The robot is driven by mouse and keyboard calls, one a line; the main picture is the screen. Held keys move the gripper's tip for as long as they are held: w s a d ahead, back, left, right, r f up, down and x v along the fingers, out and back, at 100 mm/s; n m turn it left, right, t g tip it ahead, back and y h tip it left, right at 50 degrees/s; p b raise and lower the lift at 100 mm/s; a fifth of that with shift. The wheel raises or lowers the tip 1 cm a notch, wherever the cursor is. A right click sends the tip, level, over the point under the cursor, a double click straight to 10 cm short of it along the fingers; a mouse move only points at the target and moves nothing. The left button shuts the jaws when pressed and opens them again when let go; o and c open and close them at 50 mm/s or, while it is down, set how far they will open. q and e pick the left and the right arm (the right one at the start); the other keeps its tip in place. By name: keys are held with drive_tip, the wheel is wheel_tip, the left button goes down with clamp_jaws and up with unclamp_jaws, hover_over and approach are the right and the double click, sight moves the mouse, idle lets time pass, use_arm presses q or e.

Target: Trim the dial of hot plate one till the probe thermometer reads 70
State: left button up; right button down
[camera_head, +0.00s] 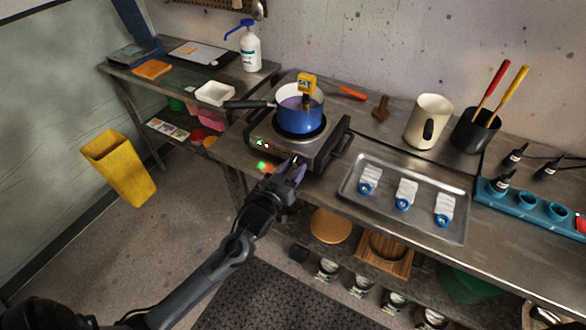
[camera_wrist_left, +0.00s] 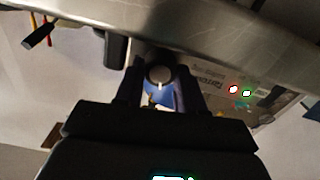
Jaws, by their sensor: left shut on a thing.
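The hot plate (camera_head: 312,152) stands on the steel bench with a blue pot (camera_head: 299,117) on it. The yellow probe thermometer (camera_head: 307,82) stands up out of the pot; its digits are too small to read surely. My left gripper (camera_head: 295,165) is at the plate's front face, its fingers shut on the dial. In the left wrist view the round dial (camera_wrist_left: 158,75) with a pale mark sits between the fingers (camera_wrist_left: 158,88). The fingers hide the dial in the head view. A red and a green light (camera_wrist_left: 240,92) glow on the panel. My right gripper is out of view.
A steel tray (camera_head: 352,195) with several white items lies right of the hot plate. A beige jug (camera_head: 429,120) and a black pot of tools (camera_head: 474,132) stand behind it. The blue pot's handle (camera_head: 245,104) sticks out left. A yellow bin (camera_head: 118,165) stands on the floor.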

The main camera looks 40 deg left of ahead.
use_arm(q)
drive_tip(key=shift+r+m+p, duration=0.2)
drive_tip(key=shift+m+p, duration=0.4)
drive_tip(key=shift+p, duration=0.4)
drive_tip(key=m+p, duration=0.2)
drive_tip(key=shift+p, duration=0.35)
drive_tip(key=m+p, duration=0.2)
drive_tip(key=shift+m, duration=0.3)
drive_tip(key=shift+f+m+p, duration=0.15)
drive_tip(key=shift+m+p, duration=0.45)
drive_tip(key=shift+p, duration=0.15)
drive_tip(key=o, duration=1)
drive_tip(key=shift+o, duration=0.2)
